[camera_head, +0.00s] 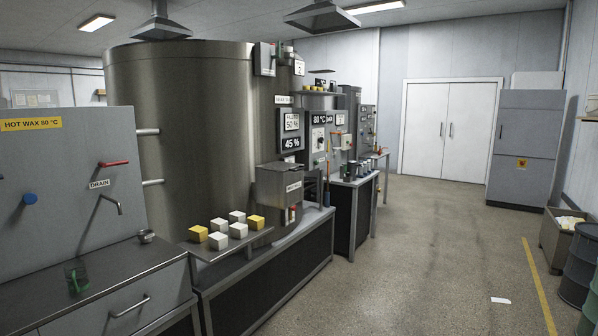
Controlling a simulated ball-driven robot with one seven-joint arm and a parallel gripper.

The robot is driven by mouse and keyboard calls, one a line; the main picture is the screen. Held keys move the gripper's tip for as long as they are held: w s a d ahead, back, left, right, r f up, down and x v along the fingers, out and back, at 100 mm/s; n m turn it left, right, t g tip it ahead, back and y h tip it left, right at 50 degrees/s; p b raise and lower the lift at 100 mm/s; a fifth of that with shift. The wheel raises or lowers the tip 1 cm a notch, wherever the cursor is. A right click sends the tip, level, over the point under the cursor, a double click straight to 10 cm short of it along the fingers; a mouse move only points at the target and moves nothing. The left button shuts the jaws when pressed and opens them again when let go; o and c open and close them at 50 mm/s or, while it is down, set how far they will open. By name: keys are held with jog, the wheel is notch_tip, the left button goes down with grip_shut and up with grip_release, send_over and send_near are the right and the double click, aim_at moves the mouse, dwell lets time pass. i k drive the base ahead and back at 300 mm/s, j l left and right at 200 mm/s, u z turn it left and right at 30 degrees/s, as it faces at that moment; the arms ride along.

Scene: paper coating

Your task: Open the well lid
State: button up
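A steel box (280,188) is fixed at the front of the large steel tank, a little left of the middle of the head view. A small label on its front is too small to read with certainty. Its flat metal lid (282,168) looks shut and lies level on top. It appears to be the well lid. The inside of the box is hidden. My gripper and arm are not in view.
A shelf (212,256) with several yellow and white blocks juts out before the tank (185,120). Bottles and cups crowd a bench (352,180) beyond. Floor at right is mostly clear; drums (580,262) edge it.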

aim_at(277, 166)
jog(key=i+l, duration=0.15)
jog(key=i, duration=0.4)
jog(key=i+l, duration=0.15)
jog(key=i, duration=0.35)
